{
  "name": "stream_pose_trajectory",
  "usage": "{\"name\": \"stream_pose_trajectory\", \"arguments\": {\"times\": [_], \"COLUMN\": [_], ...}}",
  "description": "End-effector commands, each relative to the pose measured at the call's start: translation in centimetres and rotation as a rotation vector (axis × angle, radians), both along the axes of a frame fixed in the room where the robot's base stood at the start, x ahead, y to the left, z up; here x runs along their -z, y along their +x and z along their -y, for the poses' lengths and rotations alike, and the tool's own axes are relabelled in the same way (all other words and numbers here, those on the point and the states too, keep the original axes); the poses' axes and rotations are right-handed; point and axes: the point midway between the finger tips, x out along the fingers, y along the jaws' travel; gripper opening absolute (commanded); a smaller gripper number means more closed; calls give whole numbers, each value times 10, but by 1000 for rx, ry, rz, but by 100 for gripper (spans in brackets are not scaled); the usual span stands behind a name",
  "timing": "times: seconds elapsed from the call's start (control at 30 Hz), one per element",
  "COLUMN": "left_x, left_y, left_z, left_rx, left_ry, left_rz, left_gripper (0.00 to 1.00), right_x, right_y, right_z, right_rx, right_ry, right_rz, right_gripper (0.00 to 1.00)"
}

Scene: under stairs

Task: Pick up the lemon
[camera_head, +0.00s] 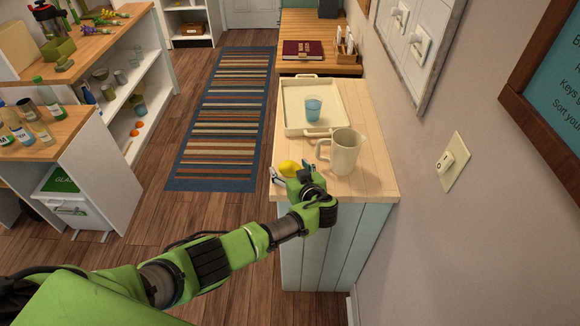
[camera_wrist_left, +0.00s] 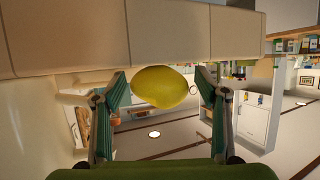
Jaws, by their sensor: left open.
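The yellow lemon (camera_head: 289,168) lies near the left front edge of the wooden-topped counter (camera_head: 374,184). My left gripper (camera_head: 291,175) is open at the near side of the lemon, with its arm partly in front of the counter edge. In the left wrist view the lemon (camera_wrist_left: 160,87) shows between the two spread fingers, a small gap on each side. I cannot tell how far the fingers reach along it. My right gripper is not in view.
A cream pitcher (camera_head: 346,150) stands close to the right of the lemon. Behind it is a cream tray (camera_head: 290,98) with a blue glass (camera_head: 313,108). A wall with a light switch (camera_head: 447,162) bounds the right. The striped rug (camera_head: 225,120) and floor at left are clear.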

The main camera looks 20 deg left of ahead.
Motion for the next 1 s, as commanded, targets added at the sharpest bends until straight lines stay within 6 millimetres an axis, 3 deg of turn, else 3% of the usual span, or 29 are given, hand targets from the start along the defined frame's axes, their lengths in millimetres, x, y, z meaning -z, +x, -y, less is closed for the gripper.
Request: {"name": "stream_pose_trajectory", "arguments": {"times": [0.3, 0.47, 0.5, 1.0], "left_x": [1, 1, 1, -4], "left_y": [2, 2, 2, 2], "left_z": [-1, -1, -1, -1], "left_rx": [1, 1, 1, 1], "left_ry": [-1, -1, -1, -3], "left_rz": [-1, -1, -1, 2], "left_gripper": [66, 25, 23, 23], "right_x": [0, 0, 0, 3], "right_y": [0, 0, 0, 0], "right_z": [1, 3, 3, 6], "right_rx": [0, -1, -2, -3], "right_ry": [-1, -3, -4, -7], "right_rz": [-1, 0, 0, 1], "right_gripper": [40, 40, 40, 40]}}
